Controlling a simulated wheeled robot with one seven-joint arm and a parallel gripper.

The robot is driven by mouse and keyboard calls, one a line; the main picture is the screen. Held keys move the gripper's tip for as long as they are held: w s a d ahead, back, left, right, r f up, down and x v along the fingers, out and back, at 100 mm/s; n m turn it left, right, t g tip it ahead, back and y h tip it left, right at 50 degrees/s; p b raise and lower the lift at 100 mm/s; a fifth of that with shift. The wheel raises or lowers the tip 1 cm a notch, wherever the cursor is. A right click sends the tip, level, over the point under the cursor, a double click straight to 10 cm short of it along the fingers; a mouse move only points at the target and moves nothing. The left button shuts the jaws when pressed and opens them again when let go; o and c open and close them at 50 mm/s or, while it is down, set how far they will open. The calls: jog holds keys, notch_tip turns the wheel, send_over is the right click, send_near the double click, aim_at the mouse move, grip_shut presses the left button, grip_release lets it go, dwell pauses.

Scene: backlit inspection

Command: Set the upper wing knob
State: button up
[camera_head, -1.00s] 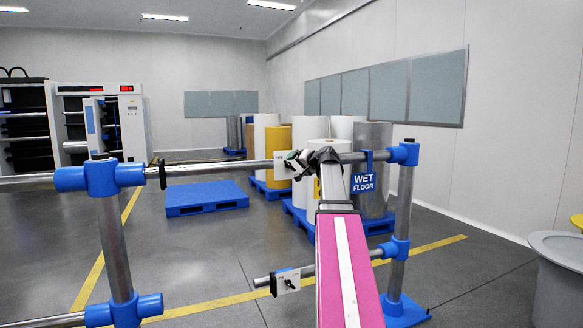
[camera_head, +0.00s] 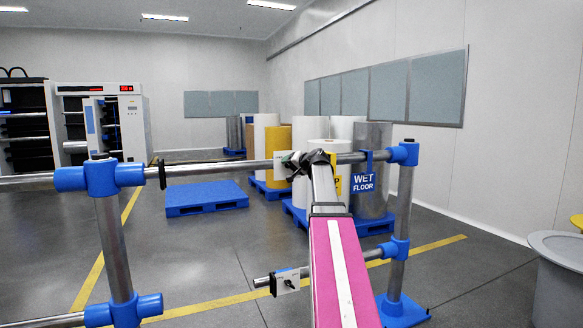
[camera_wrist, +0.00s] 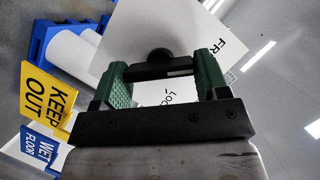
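The upper wing knob (camera_wrist: 160,68) is black, with a round hub and a bar, on a white plate (camera_wrist: 110,62) lettered "LOC" and "FR", both words partly cut off or covered. My gripper (camera_wrist: 160,72) has green fingers, one at each end of the bar. Both fingers appear to touch the bar, so it looks shut on the knob.
A blue "WET FLOOR" sign (camera_head: 364,182) hangs on the upper rail right of my arm. A yellow "KEEP OUT" sign (camera_wrist: 50,100) hangs close by. Blue-jointed posts (camera_head: 112,235) frame the rails. Wrapped rolls (camera_head: 373,150) stand on pallets behind. A grey bin (camera_head: 560,280) stands right.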

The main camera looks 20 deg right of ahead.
jog(key=m+y, duration=0.1)
jog(key=m, duration=0.1)
jog(key=m+t, duration=0.1)
jog(key=shift+d+f+m+y, duration=0.1)
jog(key=shift+f+m+y, duration=0.1)
jog(key=shift+m+y, duration=0.2)
jog(key=m, duration=0.2)
jog(key=m+t+y, duration=0.1)
jog(key=shift+f+m+t, duration=0.15)
jog(key=shift+m+t, duration=0.15)
jog(key=shift+m, duration=0.1)
jog(key=m, duration=0.2)
jog(key=m+t, duration=0.1)
jog(key=m, duration=0.1)
jog(key=shift+f+m+t, duration=0.1)
jog(key=shift+m+t, duration=0.2)
jog(key=shift+f+m+t+h, duration=0.15)
jog(key=shift+m+t, duration=0.25)
jog(key=shift+m, duration=0.75)
jog(key=shift+r+m+t+h, duration=0.15)
jog(key=shift+m+t, duration=0.25)
jog(key=shift+m, duration=0.75)
jog(key=shift+f+m, duration=0.1)
jog(key=shift+m, duration=0.2)
jog(key=o, duration=0.9)
jog(key=shift+o, duration=0.2)
